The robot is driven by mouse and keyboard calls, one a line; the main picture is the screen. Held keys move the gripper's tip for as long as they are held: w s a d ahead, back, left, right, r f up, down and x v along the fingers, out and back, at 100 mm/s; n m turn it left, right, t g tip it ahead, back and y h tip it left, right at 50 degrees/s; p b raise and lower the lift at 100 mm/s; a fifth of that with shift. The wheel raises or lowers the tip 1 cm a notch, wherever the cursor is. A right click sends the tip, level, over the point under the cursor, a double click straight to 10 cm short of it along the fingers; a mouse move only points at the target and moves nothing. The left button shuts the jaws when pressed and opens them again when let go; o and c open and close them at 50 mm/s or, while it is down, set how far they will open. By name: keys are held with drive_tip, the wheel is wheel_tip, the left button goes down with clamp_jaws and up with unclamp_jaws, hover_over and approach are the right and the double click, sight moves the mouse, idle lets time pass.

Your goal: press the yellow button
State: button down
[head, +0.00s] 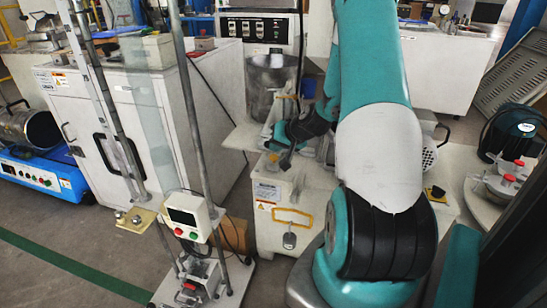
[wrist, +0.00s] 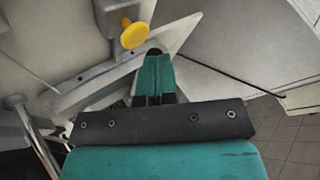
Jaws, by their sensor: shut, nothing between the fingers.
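The yellow button (wrist: 134,33) is a round knob with a flat disc face on a short stem. In the wrist view it stands out from a pale grey machine part, just above and left of my fingertips. My gripper (wrist: 154,52) is shut and empty, its teal fingers together with dark tips. A gap shows between the tips and the button in the picture; the exact depth is hard to judge. In the head view my gripper (head: 272,143) is at the front of the grey machine (head: 276,190), partly behind my arm.
A test stand with metal rods and a control box (head: 187,216) stands at the front left. A white cabinet (head: 165,110) is behind it, and a blue machine (head: 45,172) is at far left. A metal pot (head: 271,85) is behind my gripper. Floor is clear at lower left.

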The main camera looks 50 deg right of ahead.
sight(275, 156)
drive_tip(key=shift+f, duration=0.1)
idle(0.7)
drive_tip(key=shift+f+b, duration=0.3)
drive_tip(key=shift+f+b, duration=0.4)
drive_tip(key=shift+f, duration=0.2)
idle(0.7)
drive_tip(key=shift+r, duration=0.1)
drive_tip(key=shift+r+p, duration=0.9)
drive_tip(key=shift+r, duration=0.05)
wheel_tip(275, 156, up, 5)
drive_tip(key=p, duration=0.4)
drive_tip(key=shift+w, duration=0.1)
idle(0.7)
